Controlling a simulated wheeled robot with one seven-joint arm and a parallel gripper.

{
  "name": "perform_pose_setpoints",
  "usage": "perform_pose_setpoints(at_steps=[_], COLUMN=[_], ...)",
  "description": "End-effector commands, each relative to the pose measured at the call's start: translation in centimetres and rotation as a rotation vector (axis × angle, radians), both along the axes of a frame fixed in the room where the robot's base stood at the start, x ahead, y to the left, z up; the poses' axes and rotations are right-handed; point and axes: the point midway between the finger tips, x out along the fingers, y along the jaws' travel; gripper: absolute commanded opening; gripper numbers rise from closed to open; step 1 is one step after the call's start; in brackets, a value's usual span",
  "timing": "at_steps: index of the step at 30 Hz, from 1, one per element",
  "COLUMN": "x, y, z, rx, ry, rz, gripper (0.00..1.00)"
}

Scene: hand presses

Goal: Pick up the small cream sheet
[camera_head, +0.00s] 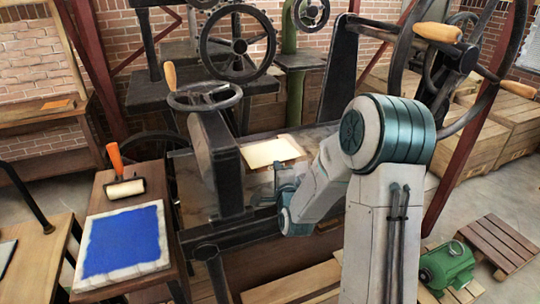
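A cream sheet (265,153) lies on the dark flat bed of the hand press (216,150) in the middle of the view. My arm reaches in from the lower right. My gripper (287,180) is just below the sheet in the picture, near its lower right edge. The gripper is small and partly hidden by my own wrist, so its fingers are not clear. I cannot tell whether it touches the sheet or is open or shut.
A wooden side table at left holds a blue inked slab (124,240) and an orange-handled roller (122,175). A large spoked wheel (470,60) stands at upper right. A green motor (447,266) and wooden pallets (497,243) lie at lower right.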

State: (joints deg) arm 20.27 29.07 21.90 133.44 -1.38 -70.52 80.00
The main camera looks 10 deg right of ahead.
Motion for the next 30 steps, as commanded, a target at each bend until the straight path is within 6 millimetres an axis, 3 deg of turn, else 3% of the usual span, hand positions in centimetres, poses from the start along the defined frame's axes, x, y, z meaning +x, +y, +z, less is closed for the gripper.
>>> perform_pose_setpoints(at_steps=[5, 8, 9, 20, 30], x=[0.0, 0.0, 0.0, -0.5, -5.6], y=[0.0, 0.0, 0.0, 0.0, 0.0], z=[0.0, 0.0, 0.0, -0.1, -0.4], rx=[0.000, 0.000, 0.000, 0.000, -0.002], ry=[0.000, 0.001, 0.000, 0.001, -0.001], rz=[0.000, 0.000, 0.000, 0.000, -0.001], gripper=[0.00, 0.26, 0.28, 0.28, 0.28])
